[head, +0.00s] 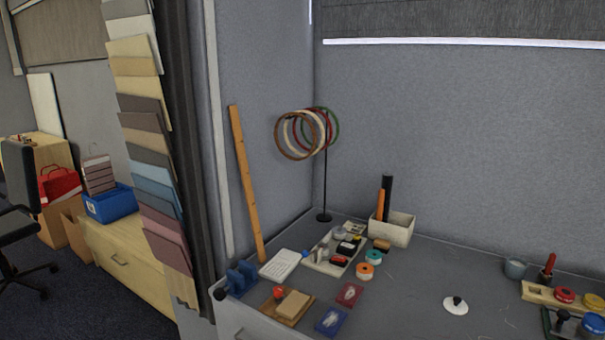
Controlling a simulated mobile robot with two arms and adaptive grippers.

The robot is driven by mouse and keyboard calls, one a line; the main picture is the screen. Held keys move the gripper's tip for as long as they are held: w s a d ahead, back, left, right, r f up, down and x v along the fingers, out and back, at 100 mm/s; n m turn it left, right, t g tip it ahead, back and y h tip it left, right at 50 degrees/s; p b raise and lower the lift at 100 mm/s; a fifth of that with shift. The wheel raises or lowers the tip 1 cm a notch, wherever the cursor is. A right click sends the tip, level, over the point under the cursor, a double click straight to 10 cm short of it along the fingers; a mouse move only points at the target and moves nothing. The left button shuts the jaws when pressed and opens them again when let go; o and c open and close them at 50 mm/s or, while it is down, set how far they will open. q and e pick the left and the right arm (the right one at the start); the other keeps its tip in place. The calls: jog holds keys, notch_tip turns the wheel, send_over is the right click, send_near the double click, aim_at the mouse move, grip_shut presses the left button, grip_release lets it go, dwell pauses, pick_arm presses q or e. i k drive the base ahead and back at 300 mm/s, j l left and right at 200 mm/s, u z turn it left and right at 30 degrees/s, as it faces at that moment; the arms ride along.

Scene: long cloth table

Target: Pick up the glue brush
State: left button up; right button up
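I cannot tell for certain which thing is the glue brush. An upright tool with a dark red handle (547,270) stands at the wooden rack on the right side of the table. An orange stick (380,204) and a black stick (388,199) stand upright in a white box (399,232) at the back of the table. No brush bristles can be made out at this size. Neither of my grippers is in view.
The grey table (420,283) has clear space in its middle. A white disc with a black knob (456,306), a grey cup (515,269), blue and red pads (332,321), a tray of small items (335,255) and a hoop stand (325,180) are on it.

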aim_at(550, 263)
jog(key=i+l, duration=0.15)
jog(key=i, duration=0.3)
jog(key=z, duration=1.55)
